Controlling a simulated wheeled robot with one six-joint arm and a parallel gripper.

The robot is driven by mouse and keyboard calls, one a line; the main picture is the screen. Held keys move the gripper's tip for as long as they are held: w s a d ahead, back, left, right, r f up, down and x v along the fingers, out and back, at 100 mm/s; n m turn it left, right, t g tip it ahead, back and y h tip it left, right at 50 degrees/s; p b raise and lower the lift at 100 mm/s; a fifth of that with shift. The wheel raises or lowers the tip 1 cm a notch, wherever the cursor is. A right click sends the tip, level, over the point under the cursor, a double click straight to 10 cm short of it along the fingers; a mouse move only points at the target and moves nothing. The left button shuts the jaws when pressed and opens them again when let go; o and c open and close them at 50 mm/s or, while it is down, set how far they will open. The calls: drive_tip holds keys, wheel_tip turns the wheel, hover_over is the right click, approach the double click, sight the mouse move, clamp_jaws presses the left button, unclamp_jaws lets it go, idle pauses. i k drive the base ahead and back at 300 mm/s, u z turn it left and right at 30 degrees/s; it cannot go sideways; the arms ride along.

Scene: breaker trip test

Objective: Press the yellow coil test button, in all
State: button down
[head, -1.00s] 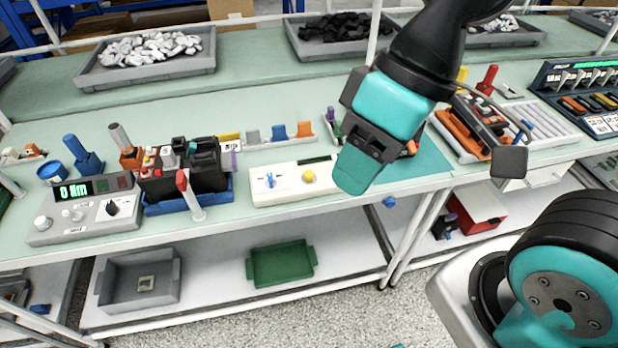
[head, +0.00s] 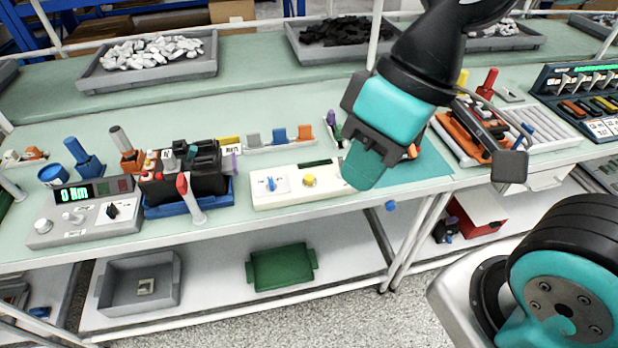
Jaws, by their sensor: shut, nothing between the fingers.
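The yellow coil test button (head: 309,180) is a round knob on top of a white test box (head: 292,198) near the bench's front edge. A blue toggle (head: 271,184) on a pale plate sits to its left on the same box. My gripper (head: 362,168), with teal fingers, is shut and empty. In the picture it is to the right of the button, by the box's right end, and hides that end. It is apart from the button. I cannot tell how high its tips are above the bench.
A black breaker (head: 196,172) stands in a blue tray left of the test box, with a red-tipped lever (head: 190,197) in front. A grey meter box (head: 85,213) is further left. A holder with coloured clips (head: 280,141) stands behind. A teal mat (head: 425,163) lies to the right.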

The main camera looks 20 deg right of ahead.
sight(309, 178)
drive_tip(key=u, duration=0.6)
drive_tip(key=k, duration=1.35)
drive_tip(key=u, duration=1.15)
drive_tip(key=i, duration=1.6)
drive_tip(key=z, duration=1.05)
drive_tip(key=i, duration=0.45)
drive_tip(key=z, duration=0.45)
